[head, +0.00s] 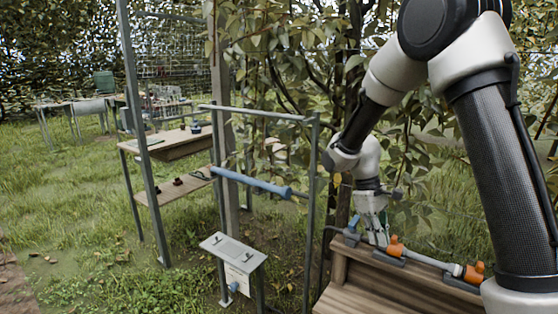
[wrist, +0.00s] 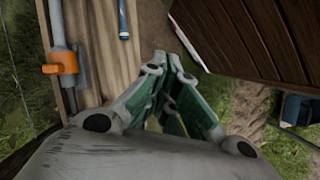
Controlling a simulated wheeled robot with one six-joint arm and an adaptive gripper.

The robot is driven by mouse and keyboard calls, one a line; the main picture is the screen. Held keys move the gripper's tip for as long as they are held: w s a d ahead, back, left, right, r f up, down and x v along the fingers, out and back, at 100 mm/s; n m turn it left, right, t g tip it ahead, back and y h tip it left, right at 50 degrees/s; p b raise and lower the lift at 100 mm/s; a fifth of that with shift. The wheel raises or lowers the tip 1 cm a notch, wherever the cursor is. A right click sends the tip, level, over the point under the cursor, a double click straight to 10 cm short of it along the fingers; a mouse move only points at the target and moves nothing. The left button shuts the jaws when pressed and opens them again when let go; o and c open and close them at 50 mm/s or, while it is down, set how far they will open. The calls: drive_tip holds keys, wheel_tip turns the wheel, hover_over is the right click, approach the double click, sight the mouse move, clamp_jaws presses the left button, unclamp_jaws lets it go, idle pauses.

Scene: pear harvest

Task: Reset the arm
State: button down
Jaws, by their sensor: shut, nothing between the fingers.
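My arm (head: 490,150) rises at the right of the head view, bends over and hangs down to my gripper (head: 375,232). My gripper points down beside the back end of a wooden bench (head: 350,290). In the wrist view, its green-padded fingers (wrist: 170,62) come together at the tips with nothing between them. Whether the gripper touches the bench cannot be told.
A grey pipe with orange fittings (head: 396,246) lies along the bench top. A metal frame with a blue bar (head: 252,182) and a small stand (head: 234,250) are to the left. Leafy branches (head: 290,60) hang behind my arm. A dark plank panel (wrist: 245,35) is right of the fingers.

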drive_tip(key=s+d+r+m+t+y, duration=0.1)
drive_tip(key=s+d+r+m+t, duration=0.2)
drive_tip(key=s+r, duration=0.7)
drive_tip(key=s+d+r+m+t+y, duration=0.1)
drive_tip(key=s+d+r+m+t, duration=0.3)
drive_tip(key=s+r, duration=0.6)
drive_tip(key=shift+s+d+t+y, duration=0.35)
drive_tip(key=shift+s+d, duration=0.45)
drive_tip(key=shift+d, duration=0.4)
